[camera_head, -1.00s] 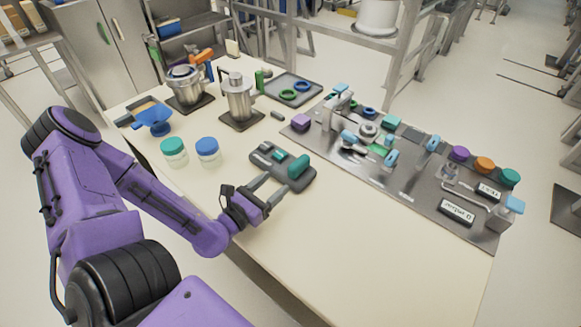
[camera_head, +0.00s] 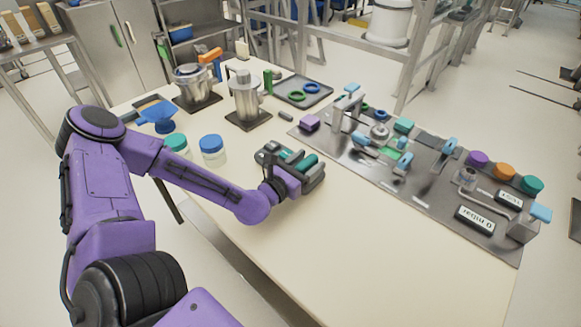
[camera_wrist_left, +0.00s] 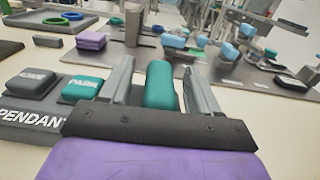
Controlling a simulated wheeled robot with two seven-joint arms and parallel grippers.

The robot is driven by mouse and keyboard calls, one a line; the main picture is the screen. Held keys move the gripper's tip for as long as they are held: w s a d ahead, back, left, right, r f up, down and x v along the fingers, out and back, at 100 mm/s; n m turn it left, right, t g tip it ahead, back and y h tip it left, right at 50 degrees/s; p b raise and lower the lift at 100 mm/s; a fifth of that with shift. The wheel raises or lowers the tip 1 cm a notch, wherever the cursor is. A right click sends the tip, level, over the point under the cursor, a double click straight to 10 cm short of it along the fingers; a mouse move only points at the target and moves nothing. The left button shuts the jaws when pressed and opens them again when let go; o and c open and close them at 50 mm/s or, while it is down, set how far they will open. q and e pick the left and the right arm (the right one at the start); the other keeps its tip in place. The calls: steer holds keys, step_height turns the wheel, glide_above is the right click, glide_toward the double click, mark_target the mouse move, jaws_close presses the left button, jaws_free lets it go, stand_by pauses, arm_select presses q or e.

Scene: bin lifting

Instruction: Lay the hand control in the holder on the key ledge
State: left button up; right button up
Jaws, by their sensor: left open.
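The hand control is a dark grey block (camera_head: 268,152) lettered PENDANT, with a teal grip bar (camera_head: 306,162) and square buttons. It lies flat on the table; in the left wrist view its bar (camera_wrist_left: 160,85) stands between my fingers. My left gripper (camera_head: 298,166) is open, reaching over the control with one finger on each side of the bar, and it hides part of the control. The key ledge appears to be the steel plate (camera_head: 430,207) along the table's right side. I cannot tell which of its fittings is the holder. My right gripper is out of view.
Two lidded jars (camera_head: 212,150) stand close to my left arm. Metal vessels (camera_head: 247,95) and a tray with rings (camera_head: 303,90) stand at the back. Several clamps and coloured knobs rise from the plate. The table front (camera_head: 390,260) is clear.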

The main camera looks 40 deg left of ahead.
arm_select(q)
jaws_close()
steer(key=shift+r, duration=0.15)
steer(key=shift+r, duration=0.1)
